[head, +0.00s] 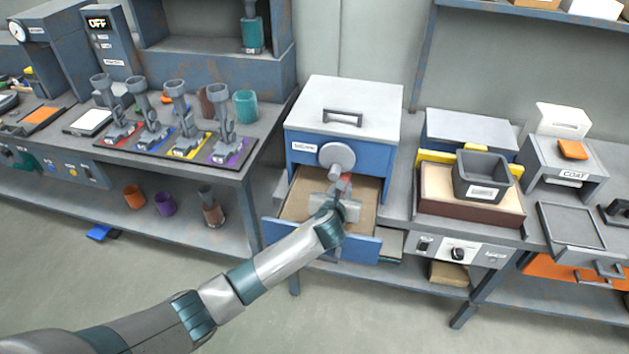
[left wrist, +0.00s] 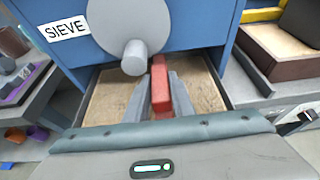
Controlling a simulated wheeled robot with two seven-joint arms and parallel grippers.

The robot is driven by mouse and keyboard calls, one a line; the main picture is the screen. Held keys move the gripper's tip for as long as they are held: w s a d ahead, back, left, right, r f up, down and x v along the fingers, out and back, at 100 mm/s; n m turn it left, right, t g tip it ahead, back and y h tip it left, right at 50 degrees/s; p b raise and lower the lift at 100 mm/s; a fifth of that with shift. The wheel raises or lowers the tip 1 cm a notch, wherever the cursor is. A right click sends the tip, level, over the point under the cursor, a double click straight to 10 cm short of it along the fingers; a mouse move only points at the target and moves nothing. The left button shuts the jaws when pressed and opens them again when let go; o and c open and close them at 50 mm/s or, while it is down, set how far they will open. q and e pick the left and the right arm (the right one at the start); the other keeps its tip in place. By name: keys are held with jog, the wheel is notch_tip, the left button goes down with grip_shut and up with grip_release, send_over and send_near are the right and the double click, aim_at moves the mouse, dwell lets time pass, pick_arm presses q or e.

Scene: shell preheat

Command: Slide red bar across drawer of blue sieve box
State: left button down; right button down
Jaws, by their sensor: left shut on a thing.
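The blue sieve box (head: 375,161) stands on the bench in the middle, with a grey lid and a round grey knob (head: 337,158) on its front. Its drawer (head: 366,246) is pulled out and holds a tan, sandy layer, also seen in the left wrist view (left wrist: 103,98). My left gripper (left wrist: 160,93) reaches in over the open drawer, just below the knob. It is shut on the red bar (left wrist: 160,80), which points toward the box front. The bar is mostly hidden by my gripper in the head view (head: 345,178). My right gripper is out of view.
To the right are a dark grey bin (head: 483,172) on a brown-sided tray (head: 450,208) and a COAT stand (head: 575,178). To the left, several grey clamp-like holders stand on coloured mats (head: 187,146). A teal cup (head: 246,106) stands near them.

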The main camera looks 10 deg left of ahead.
pick_arm(q)
jog(key=d, duration=0.8)
jog(key=shift+s+d, duration=0.15)
jog(key=shift+d, duration=0.4)
jog(key=c, duration=1.5)
grip_release()
jog(key=shift+d, duration=0.15)
jog(key=shift+s, duration=0.1)
jog(key=shift+s, duration=0.15)
jog(key=b+v, duration=0.1)
jog(key=v, duration=1.6)
jog(key=shift+r, duration=0.15)
